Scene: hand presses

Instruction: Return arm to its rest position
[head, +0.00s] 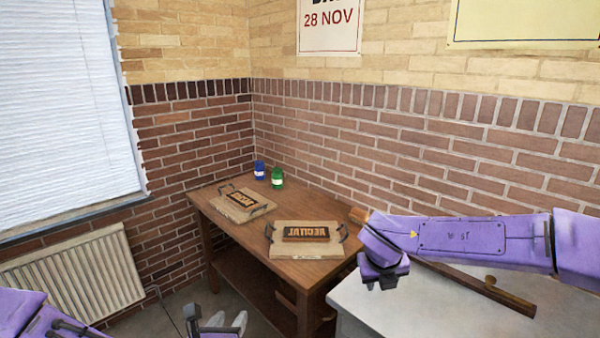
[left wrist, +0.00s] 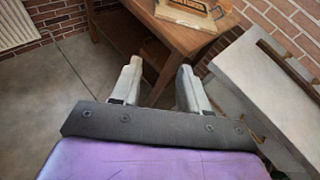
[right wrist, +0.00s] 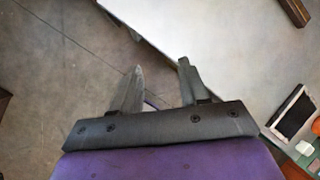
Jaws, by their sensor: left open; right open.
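My left gripper (head: 228,321) shows at the bottom of the head view, its pale fingers apart and empty. In the left wrist view its fingers (left wrist: 160,69) are apart in front of the wooden table, with nothing between them. My purple right arm reaches in from the right of the head view over the white-topped table (head: 440,318). The right gripper's fingers are not clear there. In the right wrist view the right gripper (right wrist: 157,76) is open and empty near the edge of that white top.
The wooden table (head: 222,222) bears two wooden boards with handles and dark lettered blocks, left (head: 256,208) and right (head: 327,243). A blue jar (head: 259,170) and a green jar (head: 277,178) stand behind. A long wooden bar (head: 470,284) lies on the white top. A radiator (head: 75,275) is at left.

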